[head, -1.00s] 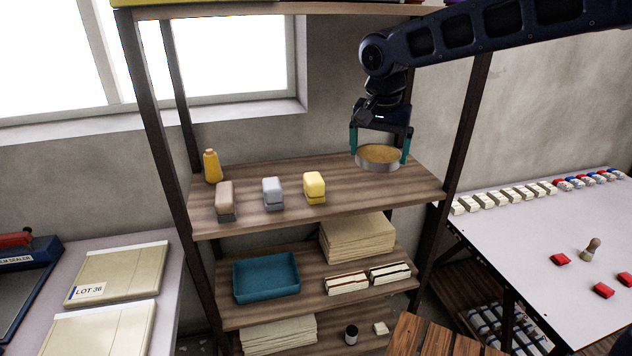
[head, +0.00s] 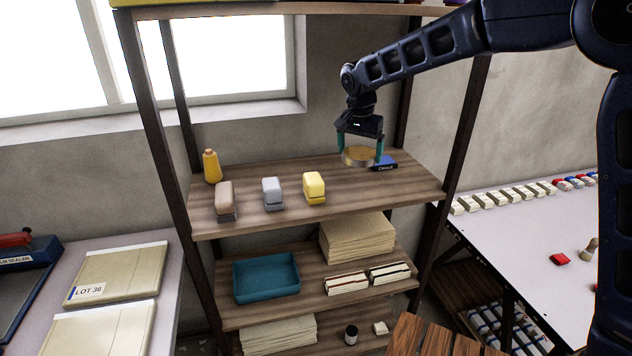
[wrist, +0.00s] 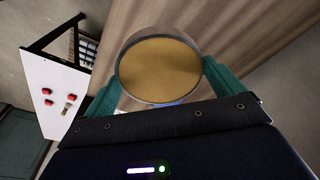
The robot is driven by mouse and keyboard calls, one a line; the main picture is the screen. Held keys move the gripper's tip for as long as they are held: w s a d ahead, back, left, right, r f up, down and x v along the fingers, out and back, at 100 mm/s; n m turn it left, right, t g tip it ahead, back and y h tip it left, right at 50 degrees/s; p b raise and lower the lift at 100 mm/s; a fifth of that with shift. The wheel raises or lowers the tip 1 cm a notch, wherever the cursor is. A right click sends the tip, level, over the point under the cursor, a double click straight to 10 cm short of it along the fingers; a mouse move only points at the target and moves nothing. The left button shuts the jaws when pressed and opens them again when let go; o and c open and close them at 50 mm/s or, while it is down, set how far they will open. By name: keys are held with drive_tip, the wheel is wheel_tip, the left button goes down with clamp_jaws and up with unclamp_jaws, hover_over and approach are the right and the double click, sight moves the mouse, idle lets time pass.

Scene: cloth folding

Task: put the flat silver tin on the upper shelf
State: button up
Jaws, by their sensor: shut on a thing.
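The flat silver tin (head: 359,156) is round, with a silver side and a golden-tan top. My gripper (head: 360,150) is shut on it, one teal finger on each side. In the head view the tin is over the right part of the upper shelf (head: 270,205). Whether its underside touches the boards cannot be told. In the wrist view the tin (wrist: 160,68) sits between the fingers (wrist: 160,85), with shelf wood behind it.
A small blue box (head: 386,163) lies right beside the tin. The shelf's front right is clear. A dark post (head: 462,130) rises at right.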

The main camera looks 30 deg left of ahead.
sight(357, 188)
drive_tip(key=shift+w+a+f, duration=0.1)
drive_tip(key=shift+w+f, duration=0.15)
drive_tip(key=shift+f, duration=4.8)
drive_tip(key=shift+f, duration=0.1)
drive_tip(key=o, duration=0.9)
drive_tip(key=shift+c, duration=0.2)
drive_tip(key=r, duration=0.4)
drive_tip(key=s+r, duration=0.1)
drive_tip(key=r, duration=0.7)
drive_tip(key=shift+s, duration=0.35)
